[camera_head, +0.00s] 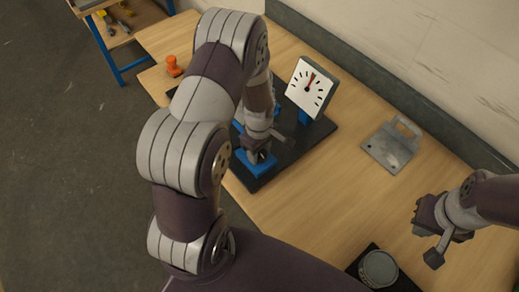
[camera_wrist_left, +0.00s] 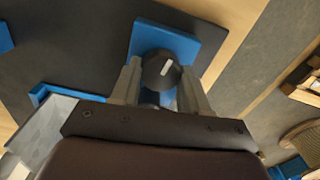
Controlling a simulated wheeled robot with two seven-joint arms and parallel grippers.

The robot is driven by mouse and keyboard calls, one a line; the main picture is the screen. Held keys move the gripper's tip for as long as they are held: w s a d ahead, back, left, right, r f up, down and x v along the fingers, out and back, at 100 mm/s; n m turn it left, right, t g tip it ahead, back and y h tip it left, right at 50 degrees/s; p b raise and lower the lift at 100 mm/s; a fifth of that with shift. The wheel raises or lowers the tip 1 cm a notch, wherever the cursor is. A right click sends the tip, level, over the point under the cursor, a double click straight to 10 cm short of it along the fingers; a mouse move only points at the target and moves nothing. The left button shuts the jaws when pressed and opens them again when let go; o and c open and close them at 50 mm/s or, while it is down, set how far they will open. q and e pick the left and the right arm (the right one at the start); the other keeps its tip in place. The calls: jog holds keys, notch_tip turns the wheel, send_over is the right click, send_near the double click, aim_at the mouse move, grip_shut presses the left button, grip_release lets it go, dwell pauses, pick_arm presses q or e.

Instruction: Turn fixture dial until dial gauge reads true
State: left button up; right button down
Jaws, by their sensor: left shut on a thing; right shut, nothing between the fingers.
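The dial gauge (camera_head: 312,87) has a white square face with black ticks and stands on a blue post at the back of the black fixture base (camera_head: 318,131). Its red needle points nearly straight up, slightly right. The fixture dial is a dark round knob (camera_wrist_left: 161,72) with a white mark, on a blue block (camera_wrist_left: 190,47); the block also shows in the head view (camera_head: 254,168). My left gripper (camera_wrist_left: 158,84) is shut on the knob, one finger on each side. In the head view it hides the knob. My right gripper (camera_head: 436,252) is shut and empty, away from the fixture.
A metal plate with a handle (camera_head: 391,148) lies right of the fixture. A round grey object (camera_head: 379,268) sits on a black mat at the front right. An orange knobbed object (camera_head: 173,66) stands at the far left. A wall edge runs behind the table.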

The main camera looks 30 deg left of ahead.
pick_arm(q)
jog(key=shift+r+n, duration=0.1)
jog(key=shift+n, duration=0.2)
jog(key=shift+w, duration=0.1)
jog(key=o, duration=1)
jog(key=shift+o, duration=0.3)
jog(key=shift+a, duration=0.1)
notch_tip(320, 180, up, 13)
jog(key=b, duration=0.2)
jog(key=shift+f, duration=0.2)
